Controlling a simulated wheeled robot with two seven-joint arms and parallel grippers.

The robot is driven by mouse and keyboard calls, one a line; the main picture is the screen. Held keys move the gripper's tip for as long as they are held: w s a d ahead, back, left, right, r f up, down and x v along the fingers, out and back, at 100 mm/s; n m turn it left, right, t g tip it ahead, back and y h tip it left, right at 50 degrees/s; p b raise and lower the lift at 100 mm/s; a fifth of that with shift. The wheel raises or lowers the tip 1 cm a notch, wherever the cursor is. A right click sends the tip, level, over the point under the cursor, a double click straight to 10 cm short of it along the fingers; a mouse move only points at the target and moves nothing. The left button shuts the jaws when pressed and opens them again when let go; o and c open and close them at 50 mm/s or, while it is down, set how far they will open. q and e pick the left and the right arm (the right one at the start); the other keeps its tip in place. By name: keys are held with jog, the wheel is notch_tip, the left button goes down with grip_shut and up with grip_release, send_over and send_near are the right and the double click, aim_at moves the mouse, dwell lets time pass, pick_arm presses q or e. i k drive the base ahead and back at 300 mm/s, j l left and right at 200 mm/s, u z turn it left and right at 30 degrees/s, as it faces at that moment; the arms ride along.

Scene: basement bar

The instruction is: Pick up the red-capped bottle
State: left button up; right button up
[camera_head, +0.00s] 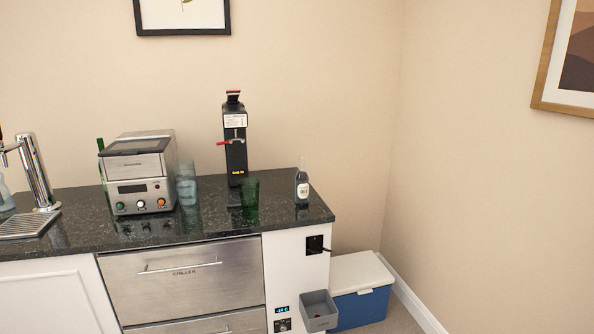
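A small dark bottle (302,190) with a white label and a clear-looking neck stands upright near the right end of the dark stone counter (280,216). Its cap is too small for me to tell the colour, and I see no clearly red cap on any bottle. A green bottle neck (100,146) shows behind the left side of the steel machine, with most of it hidden. Neither of my grippers is in view.
A steel machine (138,172), glasses (187,188), a green glass (250,200) and a tall black device (235,150) with red parts stand left of the dark bottle. A tap (38,175) is far left. A grey bin (319,310) and blue-white cooler (362,300) are below right.

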aim_at(302, 179)
jog(key=i+j+u, duration=0.1)
jog(key=i, duration=0.6)
jog(key=i+j, duration=0.15)
jog(key=i, duration=0.55)
jog(key=u, duration=0.05)
